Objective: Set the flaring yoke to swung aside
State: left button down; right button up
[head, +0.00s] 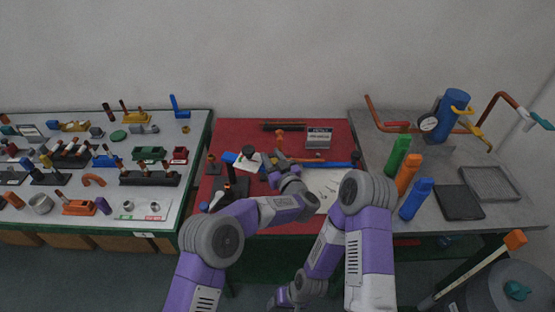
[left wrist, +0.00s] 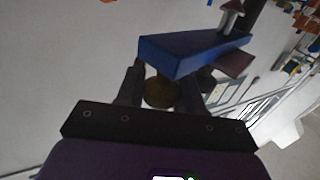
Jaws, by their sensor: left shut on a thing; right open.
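A long blue bar (head: 333,164) lies across the red work surface, with a dark upright part on its left. The left wrist view shows a blue piece (left wrist: 190,50) just beyond my fingers. My left gripper (head: 277,163) is at the middle of the bar. In the left wrist view my left gripper (left wrist: 168,88) is shut on a round brown part (left wrist: 161,92). An orange-topped piece (head: 280,136) stands just beyond that gripper in the head view. I cannot tell clearly which part is the yoke or its angle. My right gripper (head: 283,299) is low at the bottom edge, open, away from the bench.
A grey table (head: 450,165) on the right holds green, orange and blue cylinders, a gauge and trays. A white table (head: 60,205) on the left is crowded with fittings. A small card (head: 319,138) and paper lie on the red surface (head: 232,130).

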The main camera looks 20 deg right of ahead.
pick_arm(q)
jog(key=shift+w+r, duration=0.15)
jog(key=shift+r, duration=0.3)
jog(key=c, duration=1.1)
grip_release()
jog(key=shift+c, duration=0.2)
jog(key=o, duration=0.3)
jog(key=shift+d+f, duration=0.1)
jog(key=shift+f, duration=0.15)
